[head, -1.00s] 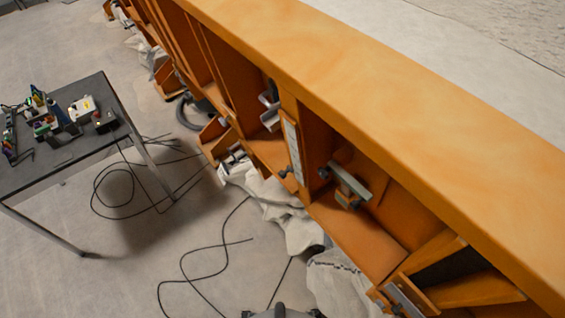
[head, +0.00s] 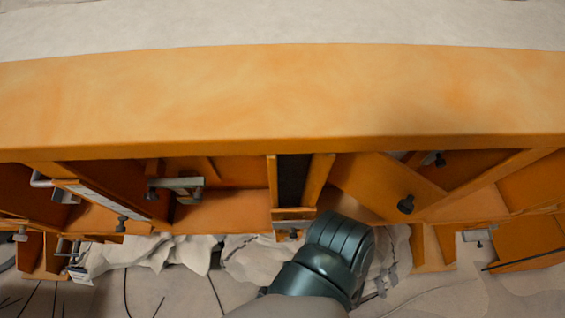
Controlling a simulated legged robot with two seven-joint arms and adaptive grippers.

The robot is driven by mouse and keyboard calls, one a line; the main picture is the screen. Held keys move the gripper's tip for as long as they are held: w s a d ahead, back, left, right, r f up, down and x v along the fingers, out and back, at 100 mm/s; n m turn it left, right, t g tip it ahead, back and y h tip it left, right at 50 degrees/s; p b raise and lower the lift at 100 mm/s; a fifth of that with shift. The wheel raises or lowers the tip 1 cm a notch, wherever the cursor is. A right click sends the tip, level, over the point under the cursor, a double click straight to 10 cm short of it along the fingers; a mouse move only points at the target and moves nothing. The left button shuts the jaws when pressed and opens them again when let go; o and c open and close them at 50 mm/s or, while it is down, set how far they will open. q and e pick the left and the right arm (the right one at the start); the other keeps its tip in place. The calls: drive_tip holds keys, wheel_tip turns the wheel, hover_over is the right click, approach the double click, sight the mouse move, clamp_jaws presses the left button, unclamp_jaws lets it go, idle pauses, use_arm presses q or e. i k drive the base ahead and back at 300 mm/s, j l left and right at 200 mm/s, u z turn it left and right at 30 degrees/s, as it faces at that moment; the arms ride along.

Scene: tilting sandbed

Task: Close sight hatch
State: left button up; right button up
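An orange panel (head: 385,185) with a black knob (head: 405,203) sits at a slant under the bed's rim, right of centre; it looks like the sight hatch, but I cannot be sure. A narrow dark opening (head: 293,180) between two orange uprights is just left of it, with a metal bracket (head: 293,214) at its foot. My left arm comes up from the bottom, slightly from the left. Its dark ribbed end (head: 338,245) is below the panel and opening; its fingers cannot be made out. My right gripper is not in view.
The sandbed's broad orange rim (head: 290,98) spans the view above. A metal clamp (head: 178,187) is in the bay to the left. Pale sacks (head: 150,254) lie below the frame, and another clamp (head: 478,235) sits at the right.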

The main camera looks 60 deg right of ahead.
sight(392, 190)
drive_tip(key=l+z, duration=0.1)
drive_tip(key=z, duration=2.7)
